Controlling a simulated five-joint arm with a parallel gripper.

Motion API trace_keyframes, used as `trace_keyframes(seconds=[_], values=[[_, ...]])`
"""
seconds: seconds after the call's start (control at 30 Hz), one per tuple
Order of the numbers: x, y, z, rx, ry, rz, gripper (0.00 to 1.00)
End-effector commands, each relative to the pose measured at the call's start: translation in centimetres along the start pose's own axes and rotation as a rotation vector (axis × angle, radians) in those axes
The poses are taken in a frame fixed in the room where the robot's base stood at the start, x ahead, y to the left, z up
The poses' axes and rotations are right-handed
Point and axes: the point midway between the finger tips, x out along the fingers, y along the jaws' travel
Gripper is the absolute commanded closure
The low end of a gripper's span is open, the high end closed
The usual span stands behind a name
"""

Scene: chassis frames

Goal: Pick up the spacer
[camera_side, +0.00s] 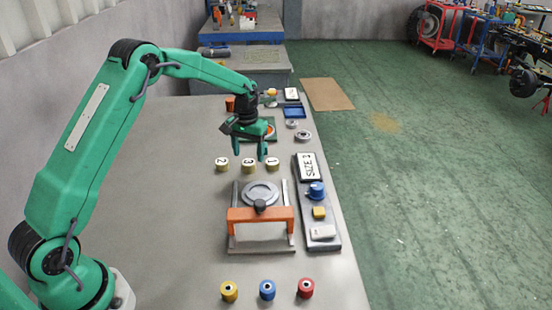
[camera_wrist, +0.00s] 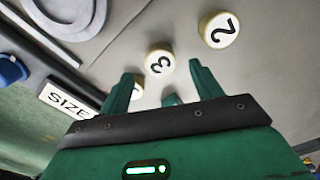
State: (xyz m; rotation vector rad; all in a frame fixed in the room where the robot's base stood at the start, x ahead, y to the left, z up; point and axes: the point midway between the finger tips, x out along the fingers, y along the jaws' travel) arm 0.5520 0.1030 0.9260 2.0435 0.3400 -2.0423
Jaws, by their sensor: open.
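Three short, cream-and-gold round spacers with black numbers stand in a row on the grey bench. In the side view they are spacer 2 (camera_side: 222,164), spacer 3 (camera_side: 248,165) and spacer 1 (camera_side: 272,164). My green gripper (camera_side: 249,156) is over the row, open and empty, its fingers pointing down around the middle spacer's position. In the wrist view spacer 3 (camera_wrist: 160,62) lies just ahead of the gap between the fingertips (camera_wrist: 163,76). Spacer 2 (camera_wrist: 218,29) is to the right. Spacer 1 (camera_wrist: 137,91) is mostly hidden behind the left finger.
A sign (camera_side: 308,166) reading SIZE 3 stands on a dark tray with a blue knob (camera_side: 316,190) and a yellow block (camera_side: 319,213). An orange-barred fixture (camera_side: 262,214) sits before the row. Yellow, blue and red rollers (camera_side: 267,290) stand nearest the camera.

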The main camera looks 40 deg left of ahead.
Motion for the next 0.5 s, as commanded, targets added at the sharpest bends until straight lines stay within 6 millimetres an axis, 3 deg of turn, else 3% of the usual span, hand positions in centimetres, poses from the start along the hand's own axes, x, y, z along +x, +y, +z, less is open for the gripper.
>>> trace_keyframes(seconds=[0.2,0.5], values=[[2.5,-0.1,0.1,0.0,-0.002,0.0,0.35],[3.0,-0.1,0.1,0.0,0.0,0.0,0.35]])
